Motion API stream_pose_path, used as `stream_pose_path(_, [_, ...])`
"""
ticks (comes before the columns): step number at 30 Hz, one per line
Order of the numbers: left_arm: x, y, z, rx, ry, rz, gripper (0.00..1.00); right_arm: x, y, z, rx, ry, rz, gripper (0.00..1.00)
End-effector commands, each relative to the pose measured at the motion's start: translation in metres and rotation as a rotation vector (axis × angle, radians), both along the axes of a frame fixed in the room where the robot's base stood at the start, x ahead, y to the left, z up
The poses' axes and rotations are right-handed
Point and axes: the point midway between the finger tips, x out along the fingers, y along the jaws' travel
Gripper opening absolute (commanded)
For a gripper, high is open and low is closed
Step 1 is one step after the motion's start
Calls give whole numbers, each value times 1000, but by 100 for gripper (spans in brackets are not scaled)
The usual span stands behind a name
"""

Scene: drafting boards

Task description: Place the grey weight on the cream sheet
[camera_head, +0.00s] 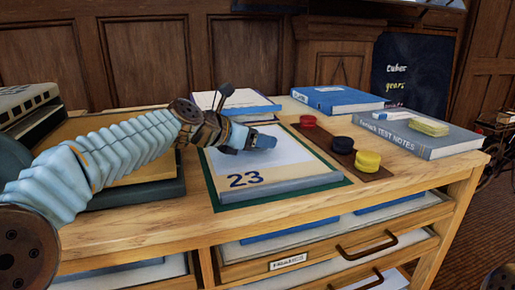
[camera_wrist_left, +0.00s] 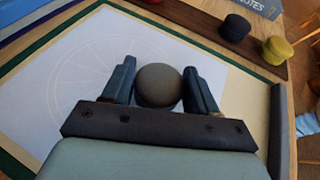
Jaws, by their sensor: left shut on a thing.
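My left gripper (camera_head: 262,142) is over the board marked 23, with its fingers low over the sheets. In the left wrist view the gripper (camera_wrist_left: 160,90) is shut on a round grey weight (camera_wrist_left: 158,84), held between its two blue fingers. The weight is hidden in the head view. A pale drawing sheet (camera_wrist_left: 65,90) with a faint circle pattern lies on the board, and a cream surface (camera_wrist_left: 246,105) shows beside it. I cannot tell whether the weight touches what is under it. My right gripper is not in view.
A brown strip (camera_head: 318,138) right of the board bears red (camera_head: 308,121), black (camera_head: 342,144) and yellow (camera_head: 367,161) round pieces. A grey book (camera_head: 425,138) with a yellow block (camera_head: 429,127) and a blue book (camera_head: 338,99) lie beyond. A grey bar (camera_head: 285,186) edges the board.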

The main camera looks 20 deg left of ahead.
Motion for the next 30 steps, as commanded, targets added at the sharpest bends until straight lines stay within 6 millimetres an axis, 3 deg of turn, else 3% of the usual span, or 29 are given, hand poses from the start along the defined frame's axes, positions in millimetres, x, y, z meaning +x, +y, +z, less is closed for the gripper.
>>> stream_pose_path(2, [0,0,-8,-1,-3,1,7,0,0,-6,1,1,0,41])
stream_pose_path(14, [-1,0,-11,-2,-4,1,7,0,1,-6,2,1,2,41])
stream_pose_path(15, [-1,0,-11,-1,-2,1,64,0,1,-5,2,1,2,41])
stream_pose_path(18, [-1,0,-11,-1,-2,1,80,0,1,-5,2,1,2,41])
stream_pose_path(19, [-1,0,-11,-1,-2,1,84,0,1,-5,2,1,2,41])
stream_pose_path(30, [-4,3,-5,-1,-3,1,84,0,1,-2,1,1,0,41])
